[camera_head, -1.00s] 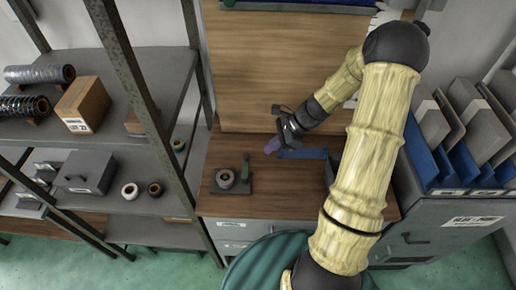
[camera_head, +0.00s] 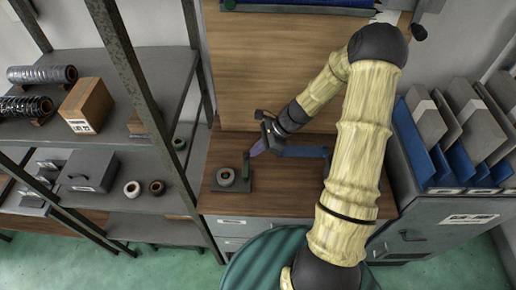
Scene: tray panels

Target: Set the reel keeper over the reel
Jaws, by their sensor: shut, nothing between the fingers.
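My gripper (camera_head: 255,150) has purple fingers. It is shut and empty, just right of the keeper's upper end. I cannot tell whether the fingertips touch the keeper.
A blue bar (camera_head: 303,152) lies behind and right of my gripper on the worktop (camera_head: 275,203). A grey metal shelf (camera_head: 120,200) with rolls and boxes stands at left. A grey cabinet with blue file holders (camera_head: 440,165) stands at right. The worktop's front is mostly clear.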

